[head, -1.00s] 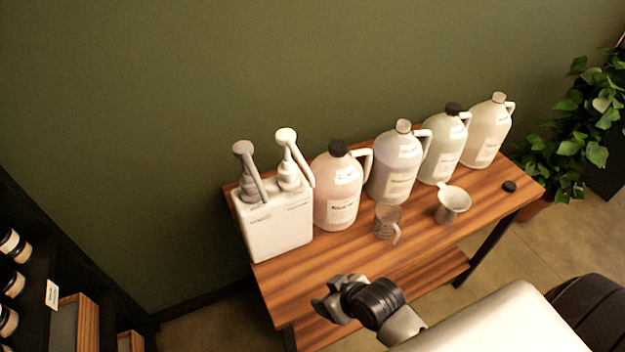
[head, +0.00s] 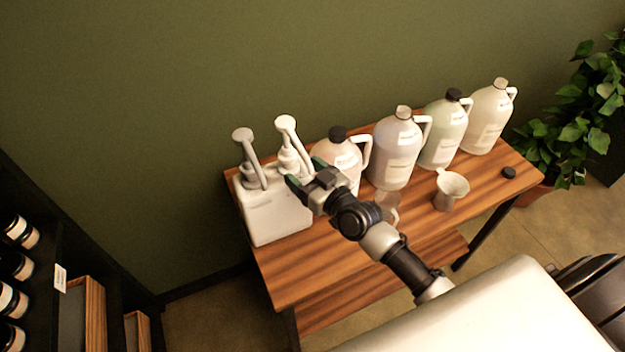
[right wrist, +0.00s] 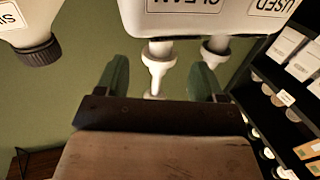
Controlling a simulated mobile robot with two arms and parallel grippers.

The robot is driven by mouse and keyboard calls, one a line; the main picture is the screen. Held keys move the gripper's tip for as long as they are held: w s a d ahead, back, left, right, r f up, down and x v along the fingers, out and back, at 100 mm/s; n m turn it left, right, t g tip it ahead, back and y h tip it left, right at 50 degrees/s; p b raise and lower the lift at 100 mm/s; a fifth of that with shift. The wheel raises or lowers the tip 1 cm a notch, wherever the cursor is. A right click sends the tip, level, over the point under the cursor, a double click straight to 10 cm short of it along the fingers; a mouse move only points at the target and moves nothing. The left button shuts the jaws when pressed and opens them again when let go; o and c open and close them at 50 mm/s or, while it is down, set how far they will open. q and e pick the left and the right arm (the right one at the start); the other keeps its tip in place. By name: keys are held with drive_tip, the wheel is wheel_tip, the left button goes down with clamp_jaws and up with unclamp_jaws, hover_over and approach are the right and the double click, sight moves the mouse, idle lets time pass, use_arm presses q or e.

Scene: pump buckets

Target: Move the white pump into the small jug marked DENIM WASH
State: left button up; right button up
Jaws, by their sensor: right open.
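The white pump (head: 286,124) stands upright in the right-hand place of the white pump holder (head: 272,222). In the right wrist view, which is upside down, the white pump (right wrist: 158,62) shows between my fingers' lines, below the CLEAN label. My right gripper (head: 305,173) is open, in front of the holder's right side; I see no contact with the pump. Its green fingers also show in the right wrist view (right wrist: 160,82). Several handled jugs stand in a row: pinkish (head: 335,152), greyish (head: 396,155), greenish (head: 441,140), cream (head: 488,122). I cannot read DENIM WASH on any. My left gripper is out of view.
A grey pump (head: 247,150) stands in the holder's left place, close by. A clear cup (head: 390,205), a metal funnel-like cup (head: 451,190) and a black cap (head: 508,172) are on the wooden table (head: 300,270). A dark shelf is at left, a plant (head: 575,125) at right.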

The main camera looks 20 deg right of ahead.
sight(292, 162)
drive_tip(key=shift+b+x, duration=0.7)
drive_tip(key=shift+x, duration=2.35)
drive_tip(key=c, duration=1.2)
